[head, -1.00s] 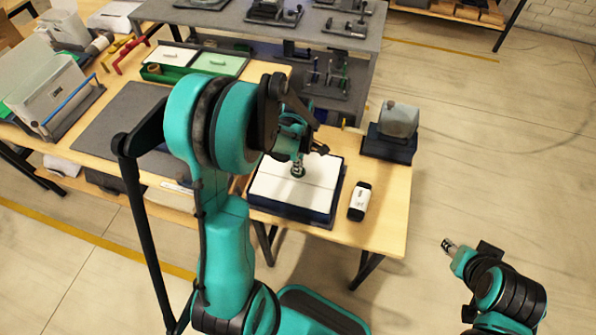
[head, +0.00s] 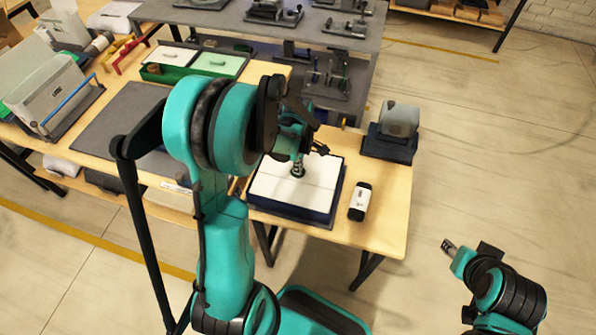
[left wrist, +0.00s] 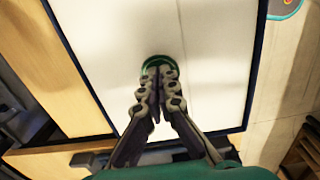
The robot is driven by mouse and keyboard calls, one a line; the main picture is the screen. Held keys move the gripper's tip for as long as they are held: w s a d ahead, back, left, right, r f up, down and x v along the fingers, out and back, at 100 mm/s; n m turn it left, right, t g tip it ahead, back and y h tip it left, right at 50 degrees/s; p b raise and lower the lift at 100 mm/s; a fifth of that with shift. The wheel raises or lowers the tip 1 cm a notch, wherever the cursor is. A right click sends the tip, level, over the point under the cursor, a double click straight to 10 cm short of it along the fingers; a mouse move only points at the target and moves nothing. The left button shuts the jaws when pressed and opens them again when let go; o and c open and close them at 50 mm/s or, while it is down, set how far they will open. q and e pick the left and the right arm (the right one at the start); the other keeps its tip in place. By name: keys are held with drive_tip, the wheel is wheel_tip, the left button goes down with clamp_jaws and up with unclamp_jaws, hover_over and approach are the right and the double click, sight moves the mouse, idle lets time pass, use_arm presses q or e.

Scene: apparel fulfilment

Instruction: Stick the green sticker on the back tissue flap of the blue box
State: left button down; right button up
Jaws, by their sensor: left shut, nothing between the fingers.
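The blue box (head: 292,213) stands on the wooden table with white tissue (head: 318,178) filling its top. The tissue shows a seam between flaps in the left wrist view (left wrist: 205,50). The round green sticker (left wrist: 155,63) lies flat on the tissue by the seam, partly hidden under my fingertips. My left gripper (head: 298,170) is shut with its fingertips down at the sticker; in the left wrist view (left wrist: 158,80) the fingers are together and hold nothing. My right gripper (head: 449,246) hangs over the floor at lower right, too small to tell its jaws.
A black-and-white device (head: 360,202) lies right of the box. A grey unit on a dark base (head: 390,146) stands at the table's back right. A green tray (head: 178,72) with white and green pads is behind my left arm. A grey mat (head: 125,118) lies at left.

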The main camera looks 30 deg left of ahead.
idle(0.4)
use_arm(q)
wheel_tip(320, 180, up, 8)
drive_tip(key=p, duration=0.6)
idle(0.6)
drive_tip(key=s+d+r+m+t+b, duration=0.3)
drive_tip(key=s+d+r+m+t, duration=0.4)
drive_tip(key=m, duration=1.3)
drive_tip(key=shift+s+d+r+m+b, duration=0.3)
drive_tip(key=shift+s+d+r+m, duration=0.1)
drive_tip(key=shift+s+d+r, duration=1.35)
drive_tip(key=shift+s+f, duration=0.2)
drive_tip(key=shift+s, duration=0.1)
